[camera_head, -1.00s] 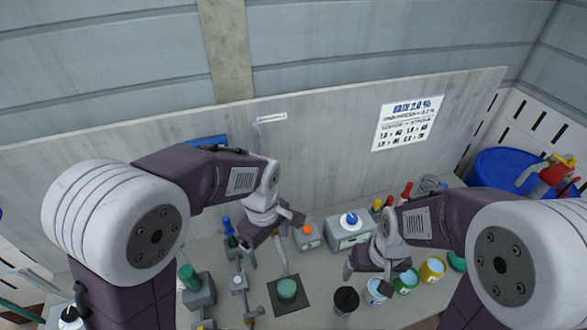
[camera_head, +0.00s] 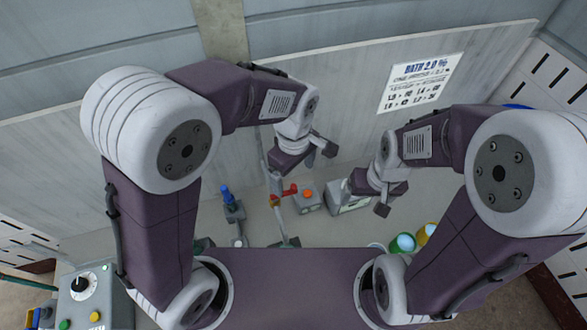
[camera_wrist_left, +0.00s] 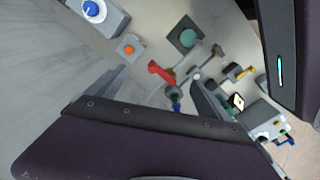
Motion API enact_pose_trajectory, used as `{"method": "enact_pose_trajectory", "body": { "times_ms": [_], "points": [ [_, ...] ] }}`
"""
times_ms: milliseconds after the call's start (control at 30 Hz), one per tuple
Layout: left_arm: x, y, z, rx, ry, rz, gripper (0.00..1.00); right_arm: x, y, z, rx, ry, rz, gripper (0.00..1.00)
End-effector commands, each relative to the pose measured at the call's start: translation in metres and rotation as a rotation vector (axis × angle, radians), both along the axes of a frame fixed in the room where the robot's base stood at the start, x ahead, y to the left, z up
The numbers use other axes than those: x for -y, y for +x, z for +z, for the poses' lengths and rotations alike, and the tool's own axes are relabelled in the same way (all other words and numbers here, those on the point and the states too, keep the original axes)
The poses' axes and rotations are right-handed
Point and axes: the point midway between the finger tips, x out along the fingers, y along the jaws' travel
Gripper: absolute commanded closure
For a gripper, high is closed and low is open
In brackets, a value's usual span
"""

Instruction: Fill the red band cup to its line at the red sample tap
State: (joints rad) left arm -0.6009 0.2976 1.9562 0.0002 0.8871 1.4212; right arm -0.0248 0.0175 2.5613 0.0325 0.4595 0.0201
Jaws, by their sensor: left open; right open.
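The red tap handle (camera_head: 287,192) stands on the bench near the back wall; it also shows in the left wrist view (camera_wrist_left: 160,73). My left gripper (camera_head: 320,157) is open and empty, above and to the right of the tap in the head view. In the left wrist view the tap handle lies beyond and between its spread fingers (camera_wrist_left: 155,92). My right gripper (camera_head: 368,198) is open and empty, in front of the grey dial box (camera_head: 350,207). Green (camera_head: 403,243) and yellow (camera_head: 427,233) cups show at the right. I cannot make out a red band cup.
A grey box with an orange button (camera_head: 307,195) is right of the red tap. A blue tap (camera_head: 228,195) stands left. My base hides the bench front. A control box (camera_head: 88,295) is at lower left.

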Motion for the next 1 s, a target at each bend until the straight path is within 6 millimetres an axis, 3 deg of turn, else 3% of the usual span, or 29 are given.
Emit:
{"method": "enact_pose_trajectory", "body": {
  "times_ms": [33, 200, 500, 667, 900, 933, 1000],
  "points": [
    [0.0, 0.0, -0.014, -0.001, 0.001, 0.001, 0.09, 0.0, 0.001, -0.013, 0.0, 0.0, 0.0, 0.15],
    [0.0, 0.001, -0.04, -0.001, 0.001, 0.001, 0.09, 0.0, 0.001, -0.038, 0.0, 0.0, 0.0, 0.15],
    [-0.001, 0.001, -0.081, -0.001, 0.001, 0.0, 0.09, 0.0, 0.001, -0.068, 0.0, 0.0, 0.0, 0.15],
    [0.0, 0.001, -0.092, -0.001, 0.001, 0.001, 0.09, 0.0, 0.002, -0.075, 0.0, 0.0, 0.0, 0.15],
    [0.0, 0.002, -0.092, 0.0, 0.0, 0.001, 0.09, 0.0, 0.002, -0.074, 0.001, 0.0, 0.0, 0.15],
    [0.0, 0.002, -0.092, 0.0, 0.0, 0.001, 0.12, 0.0, 0.002, -0.074, 0.001, 0.0, 0.0, 0.15],
    [0.0, 0.002, -0.092, -0.001, 0.001, 0.001, 0.31, 0.0, 0.002, -0.074, 0.001, 0.0, 0.0, 0.15]
  ]
}}
